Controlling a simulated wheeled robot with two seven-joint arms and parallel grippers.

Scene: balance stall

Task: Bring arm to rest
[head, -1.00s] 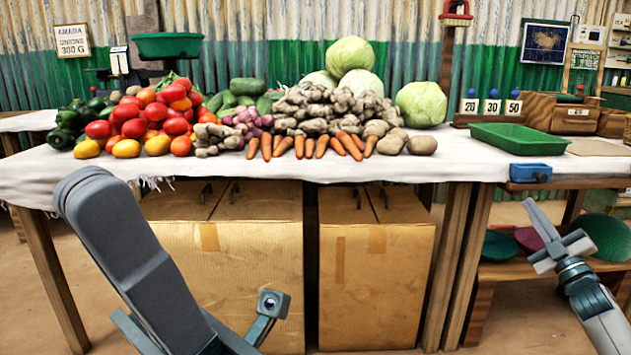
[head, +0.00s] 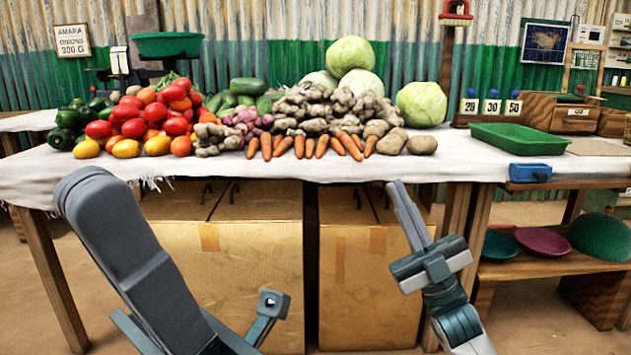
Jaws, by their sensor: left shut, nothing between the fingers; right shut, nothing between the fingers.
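My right gripper (head: 400,208) is in front of the table, before the right cardboard box. Its two thin fingers are together, pointing up and slightly left, with nothing between them. It is below the table's front edge and appears apart from the table. My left arm (head: 130,245) comes in at the lower left as a thick dark grey link in front of the table and left box. The fingers of my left gripper do not show in this view.
The cloth-covered table (head: 260,172) bears tomatoes (head: 175,125), carrots (head: 310,147), cabbages (head: 420,104) and a green tray (head: 519,138). Two cardboard boxes (head: 255,240) (head: 345,285) stand below. A low shelf with plates (head: 541,241) is at the right. Open floor lies before it.

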